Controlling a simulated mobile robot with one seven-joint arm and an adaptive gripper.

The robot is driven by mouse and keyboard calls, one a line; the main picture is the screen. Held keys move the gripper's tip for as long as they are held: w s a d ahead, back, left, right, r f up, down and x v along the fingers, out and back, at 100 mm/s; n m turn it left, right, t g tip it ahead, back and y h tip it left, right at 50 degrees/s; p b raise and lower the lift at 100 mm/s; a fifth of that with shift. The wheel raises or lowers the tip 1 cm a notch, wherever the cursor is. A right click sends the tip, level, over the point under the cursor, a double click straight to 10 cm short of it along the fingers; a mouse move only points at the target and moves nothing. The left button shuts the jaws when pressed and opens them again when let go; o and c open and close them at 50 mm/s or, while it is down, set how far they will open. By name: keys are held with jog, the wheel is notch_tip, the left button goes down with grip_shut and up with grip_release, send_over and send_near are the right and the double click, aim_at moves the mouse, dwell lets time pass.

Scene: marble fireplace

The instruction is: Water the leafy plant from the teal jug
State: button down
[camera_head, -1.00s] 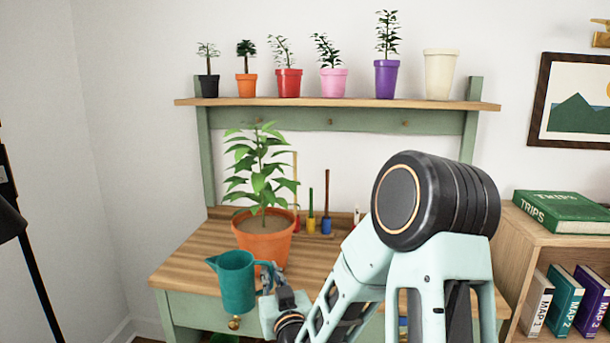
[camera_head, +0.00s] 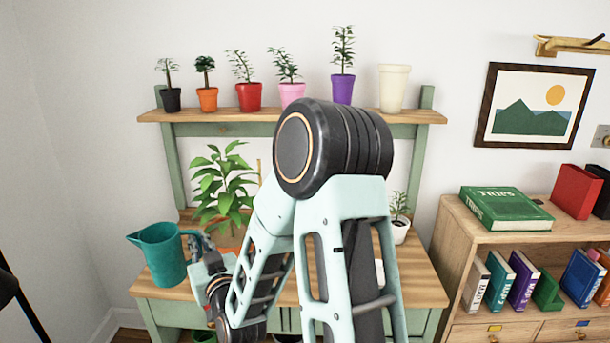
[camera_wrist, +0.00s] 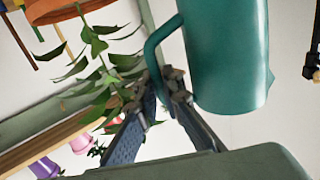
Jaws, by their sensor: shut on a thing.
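The teal jug (camera_head: 162,254) is at the left front of the wooden bench in the head view, close to upright, its spout pointing left. My gripper (camera_head: 203,248) is shut on its handle, on the jug's right side. In the wrist view the fingers (camera_wrist: 157,97) close around the handle, and the jug (camera_wrist: 228,50) fills the upper right. The leafy plant (camera_head: 222,185) stands behind and to the right of the jug. Its orange pot (camera_head: 229,241) is mostly hidden by my arm in the head view, but its rim shows in the wrist view (camera_wrist: 62,9).
Several small potted plants and a cream pot (camera_head: 393,88) stand on the upper shelf (camera_head: 150,116). A small white-potted plant (camera_head: 399,229) stands at the bench's right. A bookcase (camera_head: 455,255) with books is to the right. Open space lies left of the bench.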

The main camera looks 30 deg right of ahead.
jog(key=shift+a+f, duration=0.15)
jog(key=shift+f, duration=0.05)
jog(key=shift+r, duration=0.15)
